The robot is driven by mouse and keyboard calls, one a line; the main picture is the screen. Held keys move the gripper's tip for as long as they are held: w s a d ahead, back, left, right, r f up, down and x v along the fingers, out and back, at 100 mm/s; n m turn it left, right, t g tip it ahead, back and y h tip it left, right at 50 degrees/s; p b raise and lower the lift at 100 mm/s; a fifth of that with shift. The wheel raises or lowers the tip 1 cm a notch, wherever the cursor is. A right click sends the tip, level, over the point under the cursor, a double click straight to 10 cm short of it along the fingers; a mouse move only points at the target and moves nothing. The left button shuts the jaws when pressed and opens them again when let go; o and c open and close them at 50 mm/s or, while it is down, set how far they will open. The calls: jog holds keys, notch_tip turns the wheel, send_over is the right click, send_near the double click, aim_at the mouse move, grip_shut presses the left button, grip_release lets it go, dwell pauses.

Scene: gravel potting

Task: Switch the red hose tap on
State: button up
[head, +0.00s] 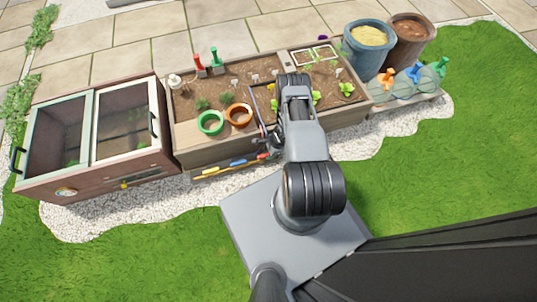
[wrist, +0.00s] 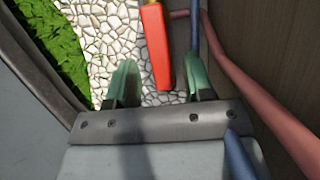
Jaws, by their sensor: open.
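A long red lever handle (wrist: 157,45), which looks like the red hose tap's handle, shows in the wrist view. It runs down from the top edge into the space between my green fingertips. My gripper (wrist: 161,78) is open, with one finger left of the lever and one right, and a gap on each side. Nothing is held. A red pipe (wrist: 262,100) and a blue pipe (wrist: 194,40) run to the right of the lever. The tap's body is out of view, and I cannot tell its setting. In the head view my arm hides most of this spot.
A wooden planter (head: 185,140) holds soil, seedlings, a green pot (head: 210,122) and an orange pot (head: 239,115). A cold frame (head: 90,135) stands left. Two buckets (head: 368,50) (head: 408,40) stand back right. Brown boarding (wrist: 270,30) is close on the wrist view's right; white gravel (wrist: 105,35) lies below.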

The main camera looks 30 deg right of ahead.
jog(key=shift+a+f, duration=0.15)
jog(key=shift+f, duration=0.25)
jog(key=shift+c, duration=0.5)
grip_shut()
